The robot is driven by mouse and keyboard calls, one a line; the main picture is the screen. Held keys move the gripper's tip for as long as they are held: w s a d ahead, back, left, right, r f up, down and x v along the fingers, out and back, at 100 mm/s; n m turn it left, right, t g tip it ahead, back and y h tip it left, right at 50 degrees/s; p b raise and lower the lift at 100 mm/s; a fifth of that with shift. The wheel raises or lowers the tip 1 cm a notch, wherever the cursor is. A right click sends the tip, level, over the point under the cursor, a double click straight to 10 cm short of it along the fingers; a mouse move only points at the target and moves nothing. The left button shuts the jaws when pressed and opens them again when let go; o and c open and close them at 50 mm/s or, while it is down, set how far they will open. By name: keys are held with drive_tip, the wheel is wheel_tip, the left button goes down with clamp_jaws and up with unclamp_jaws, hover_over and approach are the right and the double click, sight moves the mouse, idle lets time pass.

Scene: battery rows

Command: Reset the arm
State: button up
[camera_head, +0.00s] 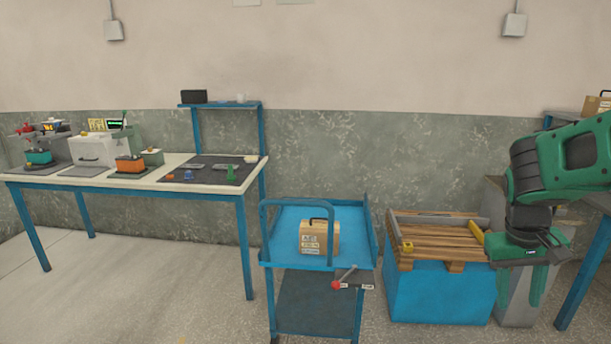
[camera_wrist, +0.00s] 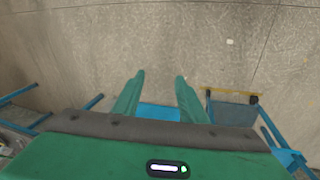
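My arm reaches in from the right edge of the head view. My gripper (camera_head: 520,286) points down in front of a grey bin at the right, beside the pallet on the blue box. In the wrist view my gripper (camera_wrist: 160,76) shows two green fingers spread apart with nothing between them. It is open and empty. Bare floor and part of a blue surface (camera_wrist: 159,113) show beyond and between the fingers.
A wooden pallet (camera_head: 440,242) lies on a blue box (camera_head: 440,296). A white-topped workbench (camera_head: 215,190) with several devices stands at the left. The floor at front left is clear.

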drive_tip(key=s+a+m+y, duration=0.2)
drive_tip(key=s+m+y, duration=0.1)
drive_tip(key=s, duration=1.5)
drive_tip(key=shift+a+m, duration=0.15)
drive_tip(key=shift+m, duration=0.15)
drive_tip(key=shift+s, duration=0.1)
drive_tip(key=shift+w+f, duration=0.3)
drive_tip(key=shift+w, duration=0.3)
